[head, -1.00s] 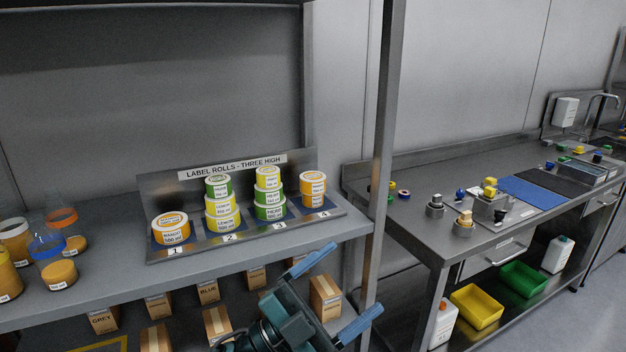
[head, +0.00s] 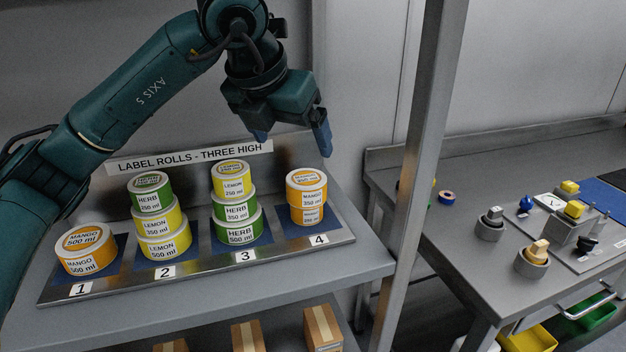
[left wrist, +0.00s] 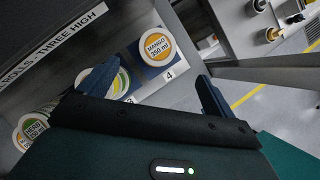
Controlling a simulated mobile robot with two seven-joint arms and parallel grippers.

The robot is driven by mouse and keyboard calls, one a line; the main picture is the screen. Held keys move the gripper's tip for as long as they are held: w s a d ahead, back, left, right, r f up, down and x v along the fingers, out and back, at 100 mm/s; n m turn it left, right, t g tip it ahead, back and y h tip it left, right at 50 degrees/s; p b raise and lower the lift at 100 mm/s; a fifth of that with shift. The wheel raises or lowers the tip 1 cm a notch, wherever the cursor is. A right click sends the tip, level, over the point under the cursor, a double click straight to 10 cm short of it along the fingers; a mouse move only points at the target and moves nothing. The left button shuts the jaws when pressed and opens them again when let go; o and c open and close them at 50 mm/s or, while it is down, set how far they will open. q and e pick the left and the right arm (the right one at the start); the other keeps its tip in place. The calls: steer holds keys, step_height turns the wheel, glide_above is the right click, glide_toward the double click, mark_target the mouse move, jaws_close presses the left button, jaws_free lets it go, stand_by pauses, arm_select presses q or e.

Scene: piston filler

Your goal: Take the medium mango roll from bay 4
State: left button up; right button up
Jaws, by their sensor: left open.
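The medium mango roll (head: 306,189), orange with a white label reading "MANGO 350 ml", is the top roll of the stack in bay 4. It sits on a smaller mango roll (head: 307,214). Its round top also shows in the left wrist view (left wrist: 156,47). My left gripper (head: 292,142) is open and empty, above and slightly behind the bay 4 stack, fingers pointing down. In the left wrist view the roll lies beyond and between the open fingers (left wrist: 155,85), not touching them. My right gripper is not in view.
The label rack (head: 200,272) holds a mango roll (head: 86,248) in bay 1, a herb-and-lemon stack (head: 158,220) in bay 2 and a lemon-and-herb stack (head: 236,205) in bay 3. A metal post (head: 425,150) stands to the right. A back panel rises behind the rolls.

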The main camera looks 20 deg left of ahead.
mark_target(306, 178)
arm_select(q)
steer(key=x, duration=0.7)
steer(key=shift+f+p, duration=0.15)
steer(key=shift+p, duration=0.2)
steer(key=shift+a+p+x, duration=0.15)
steer(key=shift+p+x, duration=0.15)
steer(key=shift+x, duration=1)
steer(key=shift+a+p+x, duration=0.1)
steer(key=shift+p+x, duration=0.15)
steer(key=shift+x, duration=1.1)
steer(key=shift+s, duration=0.1)
steer(key=shift+c, duration=0.5)
steer(key=c, duration=1.1)
